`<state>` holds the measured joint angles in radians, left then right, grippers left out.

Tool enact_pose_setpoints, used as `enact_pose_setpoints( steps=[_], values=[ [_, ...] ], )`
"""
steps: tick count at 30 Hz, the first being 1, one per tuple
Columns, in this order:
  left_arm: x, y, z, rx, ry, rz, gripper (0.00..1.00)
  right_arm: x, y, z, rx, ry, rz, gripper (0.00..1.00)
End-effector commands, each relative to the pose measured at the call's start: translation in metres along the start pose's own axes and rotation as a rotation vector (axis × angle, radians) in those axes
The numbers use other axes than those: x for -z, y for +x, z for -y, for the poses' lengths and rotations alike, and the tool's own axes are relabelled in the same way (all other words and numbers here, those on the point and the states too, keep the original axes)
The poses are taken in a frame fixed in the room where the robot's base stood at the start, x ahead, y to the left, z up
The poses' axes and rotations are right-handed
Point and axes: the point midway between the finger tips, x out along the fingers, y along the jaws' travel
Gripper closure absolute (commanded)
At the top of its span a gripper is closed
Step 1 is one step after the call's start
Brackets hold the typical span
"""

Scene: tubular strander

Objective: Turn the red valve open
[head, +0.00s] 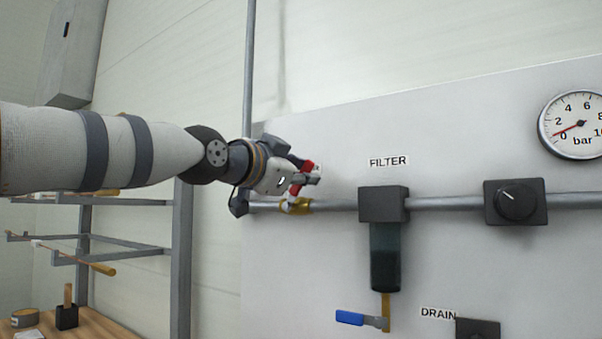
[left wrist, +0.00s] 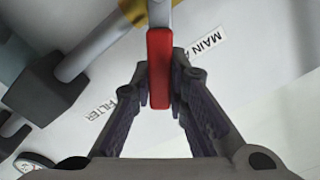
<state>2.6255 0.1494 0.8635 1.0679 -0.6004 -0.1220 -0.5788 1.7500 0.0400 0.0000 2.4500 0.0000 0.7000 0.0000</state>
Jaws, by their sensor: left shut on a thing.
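The red valve handle (head: 303,170) is at the left end of the horizontal pipe on the grey panel, above a brass valve body (head: 297,206). In the head view the handle stands up and is partly hidden by my left gripper (head: 312,174). In the left wrist view the red handle (left wrist: 159,68) lies between the two fingers of my left gripper (left wrist: 161,90), which is shut on it. The brass body (left wrist: 158,12) shows at the top edge there. My right gripper is in neither view.
Along the pipe (head: 440,203) to the right are the filter (head: 386,240), a black knob (head: 515,202) and a pressure gauge (head: 576,124) with its needle near 0. A blue-handled drain valve (head: 350,318) sits below the filter. A grey rack (head: 181,255) stands at the left.

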Motion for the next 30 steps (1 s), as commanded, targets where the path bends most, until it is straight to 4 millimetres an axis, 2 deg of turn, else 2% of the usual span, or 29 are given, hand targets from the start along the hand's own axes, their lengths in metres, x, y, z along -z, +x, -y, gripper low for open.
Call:
enact_pose_setpoints(
  steps=[12, 13, 15, 25, 30],
  values=[
    [-0.003, 0.001, -0.002, -0.003, 0.006, 0.004, 1.00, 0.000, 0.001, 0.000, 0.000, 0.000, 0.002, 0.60],
    [-0.003, 0.001, -0.002, -0.003, 0.006, 0.004, 0.81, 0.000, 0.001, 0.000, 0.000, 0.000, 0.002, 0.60],
    [-0.003, 0.001, -0.002, -0.003, 0.005, 0.004, 0.65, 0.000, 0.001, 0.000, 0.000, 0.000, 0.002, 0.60],
    [-0.001, -0.002, 0.000, 0.000, 0.007, 0.001, 0.64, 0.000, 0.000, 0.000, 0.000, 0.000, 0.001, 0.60],
    [0.000, -0.029, 0.000, -0.001, 0.008, 0.002, 0.64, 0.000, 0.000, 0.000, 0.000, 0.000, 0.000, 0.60]
  ],
)
